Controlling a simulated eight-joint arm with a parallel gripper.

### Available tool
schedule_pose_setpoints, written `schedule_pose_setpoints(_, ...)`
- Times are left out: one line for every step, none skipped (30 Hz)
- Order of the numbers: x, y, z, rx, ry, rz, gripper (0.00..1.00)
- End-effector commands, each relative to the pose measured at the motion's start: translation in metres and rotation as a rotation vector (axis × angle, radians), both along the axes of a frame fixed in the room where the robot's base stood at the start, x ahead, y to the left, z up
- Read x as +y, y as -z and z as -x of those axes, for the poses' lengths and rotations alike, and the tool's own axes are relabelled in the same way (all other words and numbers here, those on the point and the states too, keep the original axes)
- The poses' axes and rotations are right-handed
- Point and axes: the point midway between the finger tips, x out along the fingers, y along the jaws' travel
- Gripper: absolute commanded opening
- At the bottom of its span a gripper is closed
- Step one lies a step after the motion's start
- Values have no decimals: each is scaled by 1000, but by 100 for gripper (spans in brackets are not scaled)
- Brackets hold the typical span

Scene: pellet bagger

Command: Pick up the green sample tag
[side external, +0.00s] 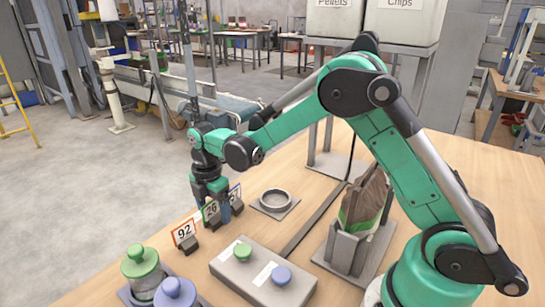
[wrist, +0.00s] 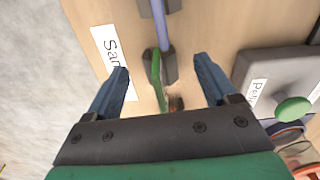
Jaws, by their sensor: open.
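The green sample tag (side external: 210,211) is a green-framed card marked 26, upright in a small dark holder on the table. In the wrist view, the green tag (wrist: 159,82) shows edge-on as a thin green strip between my fingers, with a gap on both sides. My gripper (side external: 213,199) is open and points down over it. In the wrist view, the gripper (wrist: 162,68) shows two blue-grey fingers spread apart with nothing held. Part of the tag is hidden by a finger in the side view.
A blue-framed tag (side external: 235,193) stands just behind, and an orange-framed tag (side external: 184,233) marked 92 stands in front to the left. A grey box (side external: 250,271) with green and blue knobs, a round ring (side external: 275,198) and lidded jars (side external: 142,268) are nearby.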

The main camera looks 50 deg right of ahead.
Motion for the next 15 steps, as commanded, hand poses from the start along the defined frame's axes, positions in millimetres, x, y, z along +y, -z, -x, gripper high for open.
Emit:
schedule_pose_setpoints(0,7,0,0,0,0,79)
schedule_pose_setpoints(0,10,0,0,0,0,79)
schedule_pose_setpoints(0,13,0,0,0,0,79)
schedule_pose_setpoints(0,16,0,0,0,0,79)
schedule_pose_setpoints(0,17,0,-1,0,0,79)
schedule_pose_setpoints(0,19,0,-1,0,0,79)
schedule_pose_setpoints(0,20,0,-1,0,0,79)
schedule_pose_setpoints(0,20,0,-1,0,0,79)
schedule_pose_setpoints(0,20,0,-1,0,0,79)
schedule_pose_setpoints(0,20,0,-1,0,0,79)
schedule_pose_setpoints(0,20,0,-1,0,0,79)
schedule_pose_setpoints(0,20,0,-1,0,0,79)
schedule_pose_setpoints(0,20,0,0,0,0,79)
schedule_pose_setpoints(0,20,0,0,0,0,76)
schedule_pose_setpoints(0,20,0,0,0,0,65)
